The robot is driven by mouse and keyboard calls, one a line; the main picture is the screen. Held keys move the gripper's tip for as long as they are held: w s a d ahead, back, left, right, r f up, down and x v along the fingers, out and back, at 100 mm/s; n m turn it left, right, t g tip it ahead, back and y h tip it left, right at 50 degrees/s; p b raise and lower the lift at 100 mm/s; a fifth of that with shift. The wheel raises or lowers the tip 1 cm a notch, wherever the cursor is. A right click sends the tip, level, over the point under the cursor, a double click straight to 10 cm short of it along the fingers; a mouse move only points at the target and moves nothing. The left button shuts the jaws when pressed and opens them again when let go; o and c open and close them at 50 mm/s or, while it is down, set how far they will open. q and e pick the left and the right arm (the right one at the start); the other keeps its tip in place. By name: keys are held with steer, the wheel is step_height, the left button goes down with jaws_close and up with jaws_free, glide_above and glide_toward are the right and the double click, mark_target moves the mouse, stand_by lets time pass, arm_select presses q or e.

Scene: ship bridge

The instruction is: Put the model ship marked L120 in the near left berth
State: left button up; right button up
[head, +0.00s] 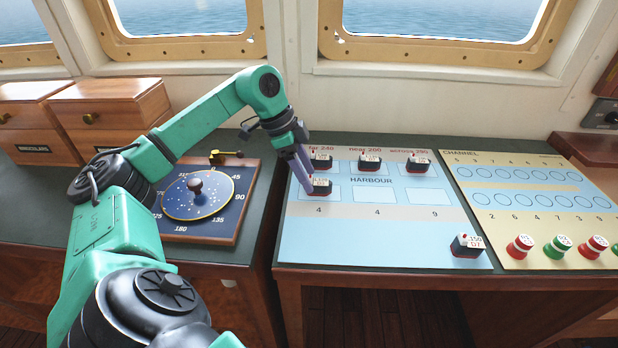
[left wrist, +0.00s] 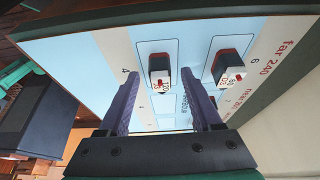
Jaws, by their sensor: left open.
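A small model ship, black and red with a white top (head: 319,187), sits in the near left berth of the harbour board (head: 350,240). In the left wrist view this ship (left wrist: 159,64) stands inside its outlined berth; its small label seems to read 120, but is hard to make out. My left gripper (head: 304,176) is at this ship, just above the board. In the left wrist view its two purple fingers (left wrist: 163,80) are apart, with the ship seen in the gap beyond them and no grip on it. My right gripper is out of view.
Three more ships stand in the far row: left (head: 321,161), middle (head: 370,163), right (head: 418,164). Another ship (head: 467,247) stands at the board's near right corner. The near middle and right berths are empty. A channel board (head: 535,220) with round buoys lies right, a compass board (head: 198,200) left.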

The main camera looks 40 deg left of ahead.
arm_select(q)
steer(key=p+v, duration=0.2)
steer(key=v, duration=0.8)
steer(key=shift+s+r, duration=0.1)
